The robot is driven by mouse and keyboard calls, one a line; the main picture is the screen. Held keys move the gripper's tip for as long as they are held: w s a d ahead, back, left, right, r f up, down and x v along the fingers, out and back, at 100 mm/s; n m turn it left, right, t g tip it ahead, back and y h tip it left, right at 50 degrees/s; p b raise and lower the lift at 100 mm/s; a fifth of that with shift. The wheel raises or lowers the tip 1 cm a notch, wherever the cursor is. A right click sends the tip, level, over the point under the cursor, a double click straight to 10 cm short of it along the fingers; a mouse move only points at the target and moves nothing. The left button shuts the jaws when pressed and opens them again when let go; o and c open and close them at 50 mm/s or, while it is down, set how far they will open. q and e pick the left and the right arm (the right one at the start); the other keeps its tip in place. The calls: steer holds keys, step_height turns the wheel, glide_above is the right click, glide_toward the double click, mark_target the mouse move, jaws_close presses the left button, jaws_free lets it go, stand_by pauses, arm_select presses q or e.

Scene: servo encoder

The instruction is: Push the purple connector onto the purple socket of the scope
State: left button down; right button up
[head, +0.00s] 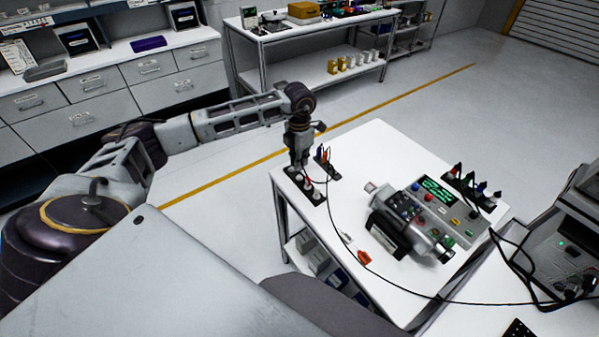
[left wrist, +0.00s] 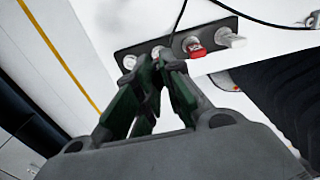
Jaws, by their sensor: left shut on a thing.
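My left gripper (head: 300,160) points down over a dark connector rack (head: 300,184) at the left corner of the white table. In the left wrist view its green-dark fingers (left wrist: 152,75) are closed together on a small, mostly hidden piece that looks dark purple, at the rack (left wrist: 125,56). I cannot tell whether this piece is clear of the rack. A red connector (left wrist: 194,47) and a white connector (left wrist: 230,41) stand beside it. An instrument with a green-text screen (head: 437,189) and coloured sockets lies right on the table; its purple socket is too small to pick out.
A dark motor-like body (head: 388,236) sits at the instrument's front. A loose orange-red connector (head: 365,258) lies near the table's front edge. Another rack with coloured plugs (head: 470,187) stands at the right, and black cables cross there.

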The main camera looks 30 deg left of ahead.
arm_select(q)
steer(key=shift+r+p, duration=0.5)
steer(key=shift+r, duration=0.55)
steer(key=shift+s, duration=0.1)
